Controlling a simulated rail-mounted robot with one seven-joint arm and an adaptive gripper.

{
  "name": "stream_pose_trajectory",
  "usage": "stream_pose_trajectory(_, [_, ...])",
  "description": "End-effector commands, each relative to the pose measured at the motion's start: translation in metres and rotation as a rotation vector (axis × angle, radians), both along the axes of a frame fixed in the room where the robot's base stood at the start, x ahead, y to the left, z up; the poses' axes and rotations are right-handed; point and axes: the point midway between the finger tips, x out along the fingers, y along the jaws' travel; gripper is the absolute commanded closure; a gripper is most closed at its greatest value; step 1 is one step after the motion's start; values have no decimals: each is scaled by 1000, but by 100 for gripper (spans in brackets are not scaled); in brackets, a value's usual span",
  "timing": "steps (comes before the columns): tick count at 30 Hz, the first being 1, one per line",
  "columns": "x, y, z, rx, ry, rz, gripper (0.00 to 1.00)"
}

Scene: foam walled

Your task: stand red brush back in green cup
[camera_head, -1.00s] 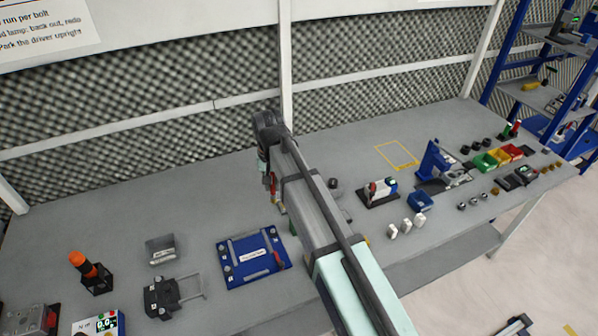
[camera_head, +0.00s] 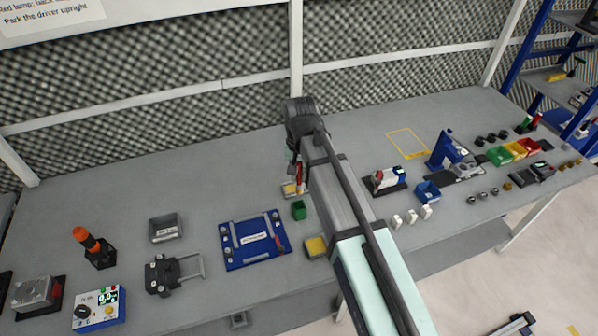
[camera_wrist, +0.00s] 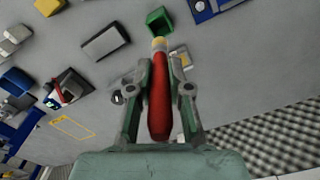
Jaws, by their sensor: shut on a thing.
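The red brush (camera_wrist: 159,100) is held between the fingers of my gripper (camera_wrist: 159,88), which is shut on its red handle. The brush's yellowish end points away from the wrist, up the picture. In the head view the brush (camera_head: 299,173) hangs roughly upright under my gripper (camera_head: 296,168). The green cup (camera_head: 299,210) stands on the bench just below and a little nearer the camera, apart from the brush. In the wrist view the green cup (camera_wrist: 162,24) shows its open mouth just beyond the brush end.
A small pale and yellow item (camera_head: 290,190) lies close behind the cup. A yellow-topped block (camera_head: 316,246) sits nearer the bench's front edge. A blue fixture board (camera_head: 252,241) is left of the cup. Bench behind is clear up to the foam wall.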

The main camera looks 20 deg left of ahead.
Motion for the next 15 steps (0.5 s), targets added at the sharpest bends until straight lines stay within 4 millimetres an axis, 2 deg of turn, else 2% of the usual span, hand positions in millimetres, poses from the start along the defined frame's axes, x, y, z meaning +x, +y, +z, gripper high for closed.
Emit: stream_pose_trajectory(15, [0, 0, -44, 0, 1, 0, 100])
